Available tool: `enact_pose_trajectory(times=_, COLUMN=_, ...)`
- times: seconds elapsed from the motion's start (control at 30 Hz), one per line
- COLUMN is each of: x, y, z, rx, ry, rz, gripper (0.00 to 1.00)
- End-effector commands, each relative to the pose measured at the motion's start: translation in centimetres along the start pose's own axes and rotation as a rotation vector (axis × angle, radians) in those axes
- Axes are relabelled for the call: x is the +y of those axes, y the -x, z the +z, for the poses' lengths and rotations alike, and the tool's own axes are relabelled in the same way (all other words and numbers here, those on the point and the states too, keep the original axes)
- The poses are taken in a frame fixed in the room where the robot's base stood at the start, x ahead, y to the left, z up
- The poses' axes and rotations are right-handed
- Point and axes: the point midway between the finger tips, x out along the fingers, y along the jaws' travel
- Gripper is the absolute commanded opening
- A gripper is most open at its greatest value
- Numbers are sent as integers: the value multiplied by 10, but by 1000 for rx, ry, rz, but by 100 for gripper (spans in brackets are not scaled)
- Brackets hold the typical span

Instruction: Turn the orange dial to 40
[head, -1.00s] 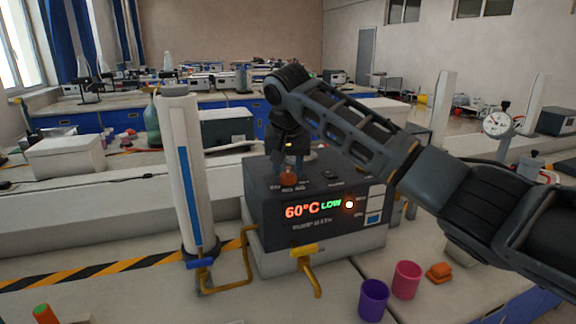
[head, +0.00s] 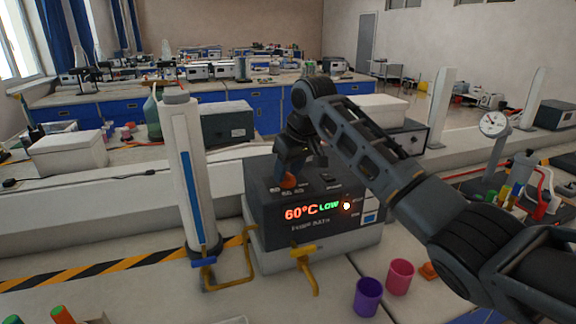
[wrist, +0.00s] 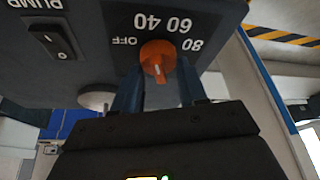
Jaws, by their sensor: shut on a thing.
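The orange dial (head: 288,182) is on the top of a dark heater box (head: 330,232), whose front display reads 60°C LOW. In the wrist view the dial (wrist: 158,58) has a white mark on its lower side, and OFF, 40, 60 and 80 are printed around its far side, upside down. My gripper (head: 289,176) comes down onto the dial from above, tilted. In the wrist view its two blue-grey fingers (wrist: 158,82) stand on either side of the dial, shut on it. The lower dial edge is partly hidden between them.
A white column with a blue strip (head: 188,175) stands left of the box. Yellow taps (head: 303,255) are in front. A purple cup (head: 367,297) and a pink cup (head: 399,276) stand front right. A PUMP switch (wrist: 49,41) is beside the dial.

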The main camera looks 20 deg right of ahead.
Motion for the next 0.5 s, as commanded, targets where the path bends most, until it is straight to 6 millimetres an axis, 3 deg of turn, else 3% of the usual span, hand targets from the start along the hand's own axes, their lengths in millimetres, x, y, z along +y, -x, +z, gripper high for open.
enact_pose_trajectory(times=0.5, x=0, y=0, z=0, rx=0, ry=66, rz=-28, gripper=11)
